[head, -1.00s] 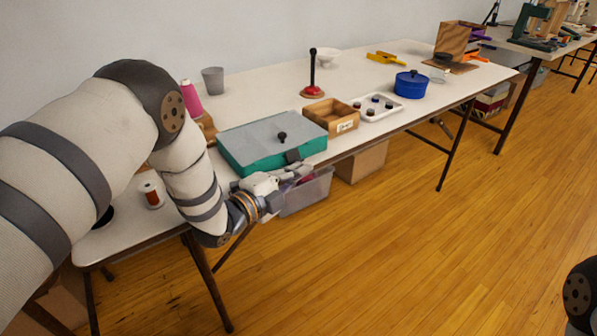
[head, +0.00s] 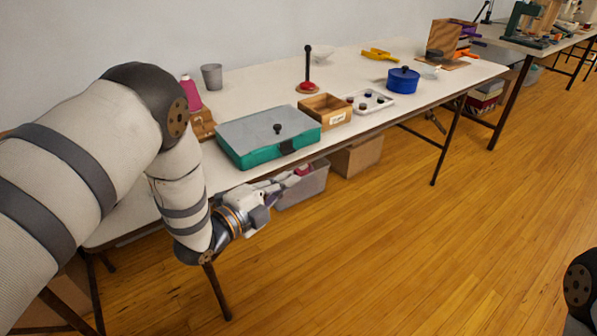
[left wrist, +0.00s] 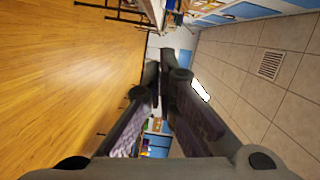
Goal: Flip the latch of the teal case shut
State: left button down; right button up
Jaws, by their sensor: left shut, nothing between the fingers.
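The teal case (head: 250,157) lies flat near the table's front edge, its grey lid down with a small dark knob (head: 277,128) on top. Its dark latch (head: 286,147) shows on the front face; whether it is fastened is too small to tell. My left gripper (head: 292,182) is shut and empty, in front of and below the case, apart from the latch. In the left wrist view its fingers (left wrist: 167,70) are together, with floor and wall beyond and no case recognisable. My right gripper is out of view.
A wooden box (head: 325,110) stands right of the case, then a white tray (head: 372,102) and a blue pot (head: 403,80). A red-based rod (head: 307,75) stands behind. A grey bin (head: 303,187) is below the table edge, close by my left gripper. Open floor lies in front.

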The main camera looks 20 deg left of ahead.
pick_arm(q)
jog(key=v, duration=0.4)
jog(key=shift+s+a+f, duration=0.1)
jog(key=shift+s, duration=0.15)
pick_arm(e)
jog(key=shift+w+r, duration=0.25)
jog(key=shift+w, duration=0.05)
pick_arm(q)
jog(key=s+a+f+n+g+y+p, duration=0.1)
jog(key=s+f+n+g+y, duration=0.3)
jog(key=s+f+n, duration=0.55)
jog(key=s+a+f+n+g+y+p, duration=0.15)
jog(key=s+f+n+g, duration=0.35)
jog(key=s, duration=0.7)
jog(key=s+n+g+y+p, duration=0.1)
jog(key=s+n+g, duration=0.6)
jog(key=s, duration=1.7)
jog(key=shift+s+a+g+y, duration=0.15)
jog(key=shift+s+g+y, duration=0.25)
jog(key=shift+g, duration=0.7)
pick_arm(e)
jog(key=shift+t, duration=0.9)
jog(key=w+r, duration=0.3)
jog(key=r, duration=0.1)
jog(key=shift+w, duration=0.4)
pick_arm(q)
jog(key=shift+w+f, duration=0.1)
jog(key=shift+f, duration=0.05)
